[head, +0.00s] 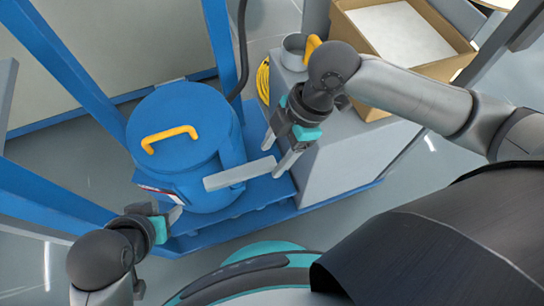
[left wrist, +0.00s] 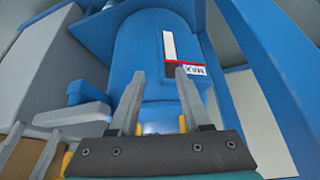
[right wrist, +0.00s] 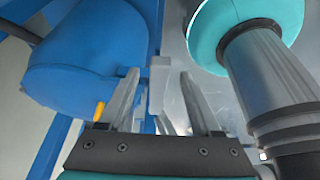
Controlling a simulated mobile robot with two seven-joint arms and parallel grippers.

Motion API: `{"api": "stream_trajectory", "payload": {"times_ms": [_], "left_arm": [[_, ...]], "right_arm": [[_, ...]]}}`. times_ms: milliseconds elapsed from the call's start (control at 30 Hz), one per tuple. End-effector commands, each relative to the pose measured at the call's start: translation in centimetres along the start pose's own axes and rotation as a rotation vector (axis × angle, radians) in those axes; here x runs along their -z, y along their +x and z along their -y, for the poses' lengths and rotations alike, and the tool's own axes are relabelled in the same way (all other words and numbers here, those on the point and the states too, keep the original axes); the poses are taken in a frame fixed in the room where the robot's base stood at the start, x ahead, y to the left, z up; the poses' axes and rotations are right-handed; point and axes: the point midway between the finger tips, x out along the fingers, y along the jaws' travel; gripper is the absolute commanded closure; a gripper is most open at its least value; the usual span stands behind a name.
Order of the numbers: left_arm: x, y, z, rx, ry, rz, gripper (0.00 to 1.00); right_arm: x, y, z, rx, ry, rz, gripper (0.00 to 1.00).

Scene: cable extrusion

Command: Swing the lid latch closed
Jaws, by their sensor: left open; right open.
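The blue drum (head: 190,150) has a round lid with a yellow handle (head: 169,138). The lid latch (head: 238,174) is a light grey bar sticking out from the drum's front right side, swung away from the drum wall. My right gripper (head: 271,161) is open at the bar's free right end; whether it touches is unclear. In the right wrist view, a pale grey piece (right wrist: 160,85), apparently the latch, shows between the open fingers. My left gripper (head: 174,208) is open low at the drum's front left, near the label (left wrist: 193,69), which shows in the left wrist view.
Blue frame posts (head: 222,50) rise behind and left of the drum. A grey cabinet (head: 335,150) stands close on the right, with a yellow coil (head: 263,80) and a cardboard box (head: 455,67) near it. Grey floor (head: 80,165) shows at left.

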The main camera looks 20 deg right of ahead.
Motion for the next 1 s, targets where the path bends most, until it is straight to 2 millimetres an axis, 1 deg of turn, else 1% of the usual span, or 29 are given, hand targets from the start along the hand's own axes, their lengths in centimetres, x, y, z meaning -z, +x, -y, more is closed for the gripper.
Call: {"api": "stream_trajectory", "payload": {"times_ms": [33,233,633,1000], "left_arm": [[0.2,0.4,-0.3,-0.007,0.003,-0.023,0.52],[1.1,0.8,-1.0,-0.026,0.007,-0.097,0.52],[1.5,0.8,-1.2,-0.032,0.008,-0.121,0.52],[1.5,0.8,-1.2,-0.031,0.008,-0.120,0.52]], "right_arm": [[-0.1,0.5,0.0,0.001,0.000,0.000,0.35],[0.0,1.3,0.1,0.002,0.000,-0.001,0.35],[0.0,1.5,0.0,0.001,0.000,0.000,0.35],[0.0,1.4,0.0,0.001,0.000,0.000,0.77]]}}
